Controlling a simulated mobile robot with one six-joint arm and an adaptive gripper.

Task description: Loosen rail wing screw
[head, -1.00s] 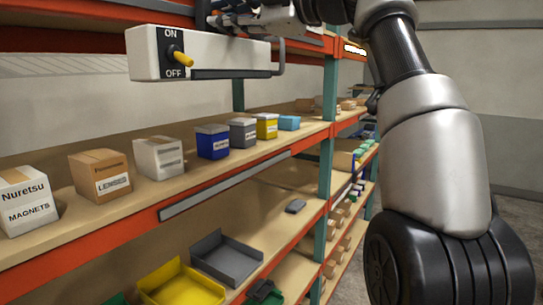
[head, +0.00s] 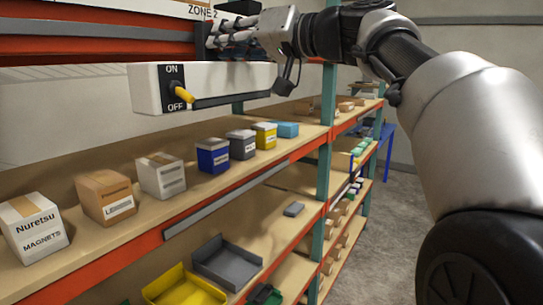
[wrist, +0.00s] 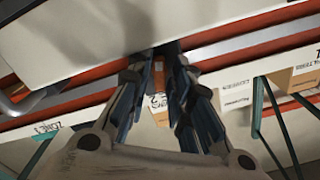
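The white console box (head: 225,80) stands out at the upper left in the head view. Its ON/OFF plate carries a yellow lever (head: 184,93) angled down to the right. A dark rail (head: 232,99) runs along its lower front edge. No wing screw can be made out in either view. My gripper (head: 212,34) is just above and behind the console's top edge, its fingers pointing left. In the wrist view my gripper (wrist: 160,52) has its two fingers apart with a narrow empty gap. Their tips reach a pale surface, which seems to be the console.
Below the console, a wooden shelf (head: 110,233) holds several boxes and bins. A grey tray (head: 228,263) and a yellow tray (head: 185,290) sit lower down. A teal shelf post (head: 326,150) stands right of the console. Floor (head: 395,235) shows clear at the right.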

